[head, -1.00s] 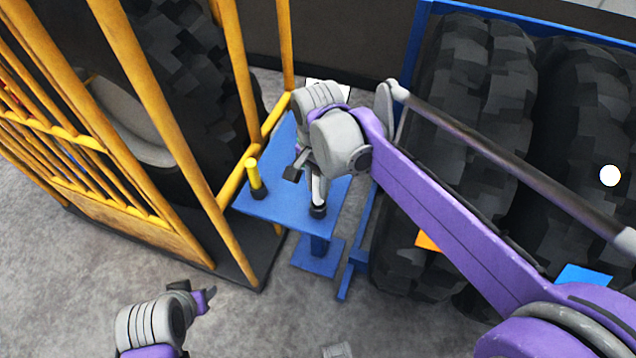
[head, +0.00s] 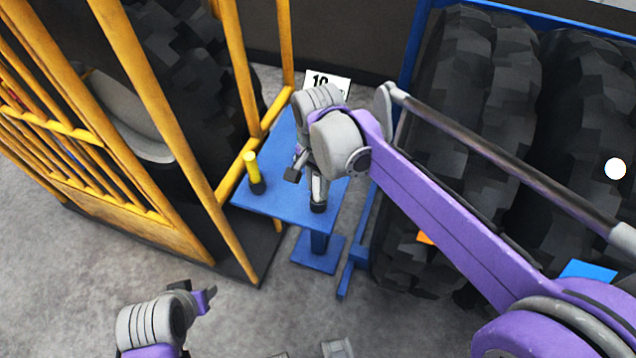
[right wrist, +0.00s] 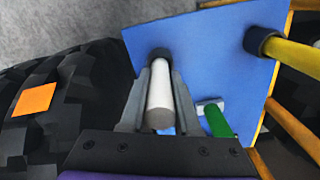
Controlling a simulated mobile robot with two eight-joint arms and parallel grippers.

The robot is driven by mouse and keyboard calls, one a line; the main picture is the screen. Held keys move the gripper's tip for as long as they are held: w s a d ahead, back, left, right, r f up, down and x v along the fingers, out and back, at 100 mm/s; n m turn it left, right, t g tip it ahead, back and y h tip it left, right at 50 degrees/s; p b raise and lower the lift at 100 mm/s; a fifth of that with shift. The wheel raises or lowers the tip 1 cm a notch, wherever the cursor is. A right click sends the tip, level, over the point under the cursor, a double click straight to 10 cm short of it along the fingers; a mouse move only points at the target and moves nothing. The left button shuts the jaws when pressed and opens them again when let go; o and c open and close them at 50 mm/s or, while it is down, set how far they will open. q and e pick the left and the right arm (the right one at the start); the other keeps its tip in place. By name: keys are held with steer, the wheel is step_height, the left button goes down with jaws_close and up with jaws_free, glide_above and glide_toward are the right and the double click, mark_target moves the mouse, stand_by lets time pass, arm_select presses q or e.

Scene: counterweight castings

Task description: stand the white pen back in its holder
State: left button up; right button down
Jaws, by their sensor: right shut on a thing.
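The white pen (right wrist: 160,105) is between the two fingers of my right gripper (right wrist: 160,85), which is shut on it. Its far end meets a black holder (right wrist: 160,56) on the blue stand (right wrist: 205,50); how deep it sits cannot be told.
A yellow pen (head: 251,163) stands in a black cup left of my right gripper. A green pen (right wrist: 217,122) shows near the gripper. A yellow cage (head: 180,130) is left of the stand; large tyres (head: 475,90) in a blue rack are right. A numbered white card (head: 328,82) is behind.

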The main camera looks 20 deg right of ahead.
steer(key=shift+f+b, duration=0.3)
steer(key=shift+f, duration=0.3)
steer(key=c, duration=0.6)
jaws_free()
steer(key=shift+o, duration=0.2)
step_height(320, 180, up, 11)
steer(key=shift+f+p, duration=0.1)
steer(key=shift+p, duration=0.4)
